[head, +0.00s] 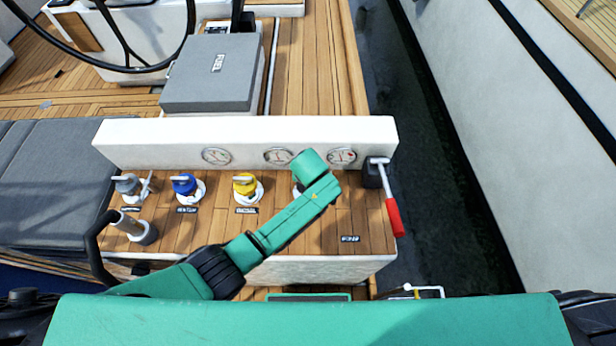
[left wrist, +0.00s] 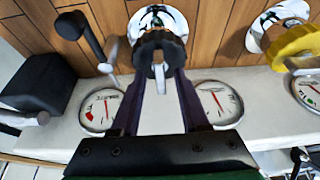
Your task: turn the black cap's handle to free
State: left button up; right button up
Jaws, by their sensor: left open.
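In the head view my left arm hides the fingers and nearly all of the black cap. My right gripper is not in view.
A yellow cap (head: 245,183), a blue cap (head: 184,184) and a grey cap (head: 127,184) stand left of it. A red-gripped lever (head: 394,216) is to the right. A white ledge (head: 120,142) with round gauges rises behind. Water lies beyond the right edge.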

pick_arm(q)
jog(key=v, duration=1.4)
jog(key=shift+r, duration=0.25)
jog(key=shift+s, duration=0.1)
